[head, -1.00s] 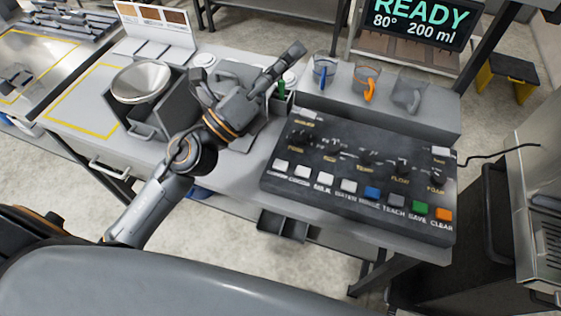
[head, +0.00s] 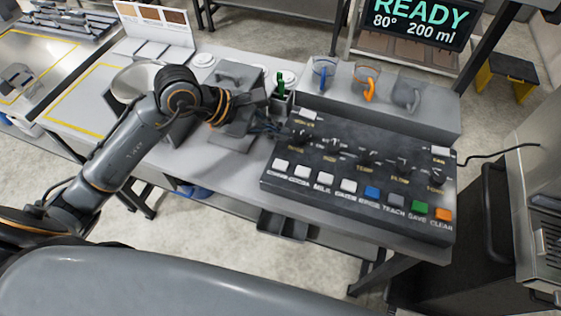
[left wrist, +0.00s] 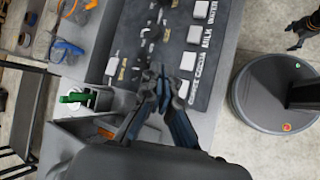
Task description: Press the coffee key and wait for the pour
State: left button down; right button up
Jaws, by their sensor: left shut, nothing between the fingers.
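The dark control panel (head: 350,165) lies on the bench with a front row of keys. The coffee key (head: 281,164) is the white one at the row's left end; it also shows in the left wrist view (left wrist: 182,88). My left gripper (head: 272,128) is shut and empty by the panel's left edge. In the left wrist view its fingertips (left wrist: 160,78) are close to the coffee key; I cannot tell whether they touch anything. The display (head: 425,22) reads READY, 80°, 200 ml. A dark claw shape (left wrist: 303,32) at the wrist view's right edge may be my right gripper.
Cups with a blue handle (head: 323,75) and an orange handle (head: 366,84) and a grey cup (head: 406,93) stand on the ledge behind the panel. A grey box with a green-handled item (head: 281,86) is to the left. A metal bowl (head: 130,80) is partly hidden by my arm.

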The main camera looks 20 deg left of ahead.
aim_at(277, 165)
pick_arm(q)
jog(key=shift+f, duration=0.15)
notch_tip(277, 165, down, 8)
jog(key=b, duration=0.5)
jog(key=shift+f+b, duration=0.3)
dwell(1.3)
jog(key=shift+f+b, duration=0.4)
jog(key=shift+b, duration=0.3)
jog(key=shift+f+b, duration=0.5)
jog(key=shift+b, duration=0.15)
dwell(0.5)
jog(key=shift+r, duration=0.2)
jog(key=shift+r+p, duration=0.4)
jog(key=shift+r, duration=0.35)
